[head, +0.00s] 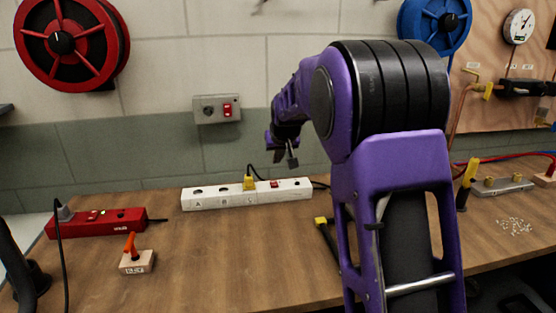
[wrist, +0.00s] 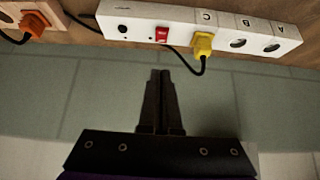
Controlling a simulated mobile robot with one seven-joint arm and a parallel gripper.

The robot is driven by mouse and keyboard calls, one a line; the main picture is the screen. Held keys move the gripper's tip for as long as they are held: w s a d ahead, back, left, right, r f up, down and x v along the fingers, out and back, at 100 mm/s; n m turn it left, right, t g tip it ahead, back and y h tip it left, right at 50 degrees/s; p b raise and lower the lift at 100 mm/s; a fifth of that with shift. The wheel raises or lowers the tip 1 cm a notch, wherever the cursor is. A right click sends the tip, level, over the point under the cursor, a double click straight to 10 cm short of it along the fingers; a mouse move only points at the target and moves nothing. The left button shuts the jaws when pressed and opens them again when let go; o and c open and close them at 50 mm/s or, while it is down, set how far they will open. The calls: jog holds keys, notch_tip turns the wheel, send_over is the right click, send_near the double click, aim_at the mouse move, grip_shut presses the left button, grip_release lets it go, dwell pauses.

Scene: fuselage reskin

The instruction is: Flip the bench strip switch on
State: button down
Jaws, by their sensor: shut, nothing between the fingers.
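The white bench strip (head: 222,199) lies on the wooden bench near the wall, with lettered sockets and a yellow plug (head: 249,182) in one of them. Its red switch (head: 274,184) is beside the plug. In the wrist view the strip (wrist: 125,25) appears upside down at the top, with the red switch (wrist: 161,35) and the yellow plug (wrist: 203,44). My gripper (head: 291,163) is above and behind the strip, near the wall. In the wrist view its fingers (wrist: 161,74) are together and empty, pointing toward the red switch and apart from it. I cannot tell the switch's position.
A red power box (head: 125,222) and a wooden block with an orange lever (head: 137,262) stand at the left. A wall box with a red switch (head: 217,109) is above the strip. A yellow-ended tool (head: 327,236) lies in front, partly behind my arm. The bench's middle is clear.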

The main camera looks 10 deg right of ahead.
send_over(274, 183)
jog(key=s, duration=0.3)
jog(key=f, duration=0.5)
jog(key=shift+w, duration=0.2)
notch_tip(274, 183, down, 3)
jog(key=shift+f+b, duration=0.1)
jog(key=shift+b, duration=0.4)
jog(key=shift+f, duration=0.45)
